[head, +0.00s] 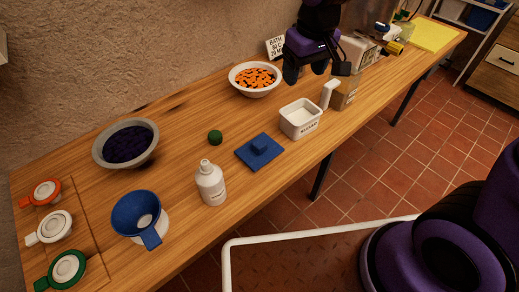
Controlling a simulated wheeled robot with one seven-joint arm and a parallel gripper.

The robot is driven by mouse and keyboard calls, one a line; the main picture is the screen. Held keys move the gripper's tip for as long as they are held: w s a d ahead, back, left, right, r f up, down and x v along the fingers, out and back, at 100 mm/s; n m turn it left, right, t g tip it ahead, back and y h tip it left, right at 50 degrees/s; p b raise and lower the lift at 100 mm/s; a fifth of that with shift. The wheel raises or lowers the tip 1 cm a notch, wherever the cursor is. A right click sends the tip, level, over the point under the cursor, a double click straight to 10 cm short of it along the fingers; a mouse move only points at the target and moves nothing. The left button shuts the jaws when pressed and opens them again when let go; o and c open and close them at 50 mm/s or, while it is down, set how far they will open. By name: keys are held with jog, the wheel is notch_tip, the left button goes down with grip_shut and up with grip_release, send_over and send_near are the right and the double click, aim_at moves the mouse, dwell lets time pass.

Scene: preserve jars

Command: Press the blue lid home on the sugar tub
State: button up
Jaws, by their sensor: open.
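The lid is apart from the tub. My gripper (318,78) is open, with dark fingers pointing down. It hangs over the back of the table, above and beyond the tub. Nothing shows between its fingers.
A bowl of orange pieces (255,78) stands behind the tub, and a cardboard box (346,92) to its right. A white bottle (210,184) and green cap (215,137) are near the lid. A blue funnel (130,218) and dark-filled bowl (152,128) stand left.

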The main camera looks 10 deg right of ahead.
jog(key=n+g, duration=0.2)
send_over(259, 143)
notch_tip(259, 143, down, 14)
jog(key=shift+f, duration=5.2)
jog(key=c, duration=1)
